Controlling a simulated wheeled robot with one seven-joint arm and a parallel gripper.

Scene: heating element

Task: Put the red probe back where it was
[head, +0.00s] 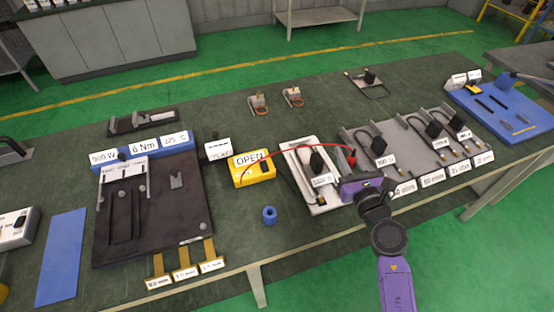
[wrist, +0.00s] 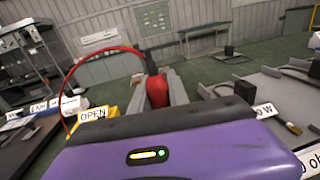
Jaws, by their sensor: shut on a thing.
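The red probe (head: 351,157) is held by my purple gripper above the near left part of the grey sectioned rack (head: 345,136). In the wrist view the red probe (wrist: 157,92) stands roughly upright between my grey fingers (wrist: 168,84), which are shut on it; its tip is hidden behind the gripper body. A red cable (head: 312,145) arcs left from the probe to the yellow meter (head: 252,181) labelled OPEN. The wrist view also shows the cable as a large loop. A dark piece at the meter's right side is too small to identify.
A pale tray (head: 300,182) with a black-corded part lies left of my gripper. The rack holds several corded parts beside ohm labels. A blue ring (head: 269,215) stands in front of the meter. A dark fixture board (head: 150,215) lies left, a blue tray (head: 505,110) right.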

